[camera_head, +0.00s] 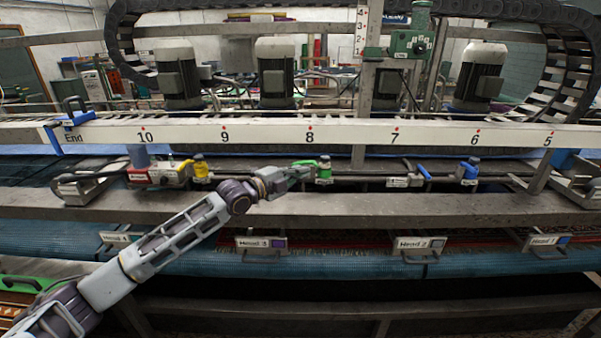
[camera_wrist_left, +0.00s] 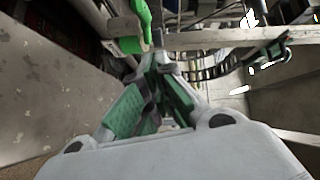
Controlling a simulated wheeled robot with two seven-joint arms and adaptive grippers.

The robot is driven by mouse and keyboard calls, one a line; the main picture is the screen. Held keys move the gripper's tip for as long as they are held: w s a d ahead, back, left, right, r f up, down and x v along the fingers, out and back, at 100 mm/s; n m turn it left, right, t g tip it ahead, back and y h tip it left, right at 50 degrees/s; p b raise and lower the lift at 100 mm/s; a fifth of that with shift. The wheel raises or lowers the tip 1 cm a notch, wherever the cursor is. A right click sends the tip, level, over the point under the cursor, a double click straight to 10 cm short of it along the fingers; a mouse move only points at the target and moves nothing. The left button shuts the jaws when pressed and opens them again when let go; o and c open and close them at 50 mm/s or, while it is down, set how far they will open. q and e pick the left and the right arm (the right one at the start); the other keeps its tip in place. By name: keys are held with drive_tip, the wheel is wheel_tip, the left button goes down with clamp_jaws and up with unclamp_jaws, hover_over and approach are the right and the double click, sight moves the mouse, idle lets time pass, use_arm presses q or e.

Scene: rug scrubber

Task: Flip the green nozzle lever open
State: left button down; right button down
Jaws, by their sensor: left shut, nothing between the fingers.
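The green nozzle lever (camera_head: 304,162) sits on the pipe behind the metal beam, joined to a green nozzle valve (camera_head: 325,170). My left gripper (camera_head: 302,171) is just left of the valve, with its tip close beside the lever; I cannot tell whether they touch. In the left wrist view the green lever (camera_wrist_left: 143,20) stands at the top, just beyond the fingertips. My left gripper (camera_wrist_left: 157,58) has green-padded fingers whose tips meet, with nothing between them. My right gripper is not in view.
A yellow valve (camera_head: 200,169) and a red fitting (camera_head: 138,176) are left along the pipe. Blue valves (camera_head: 468,169) are to the right. The numbered white rail (camera_head: 360,134) runs behind, and the metal beam (camera_head: 400,207) runs in front.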

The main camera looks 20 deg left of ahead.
use_arm(q)
drive_tip(key=b+v, duration=0.2)
drive_tip(key=v, duration=0.6)
drive_tip(key=shift+s+a, duration=0.2)
drive_tip(key=shift+a, duration=0.2)
idle(0.3)
idle(0.5)
drive_tip(key=shift+s, duration=0.1)
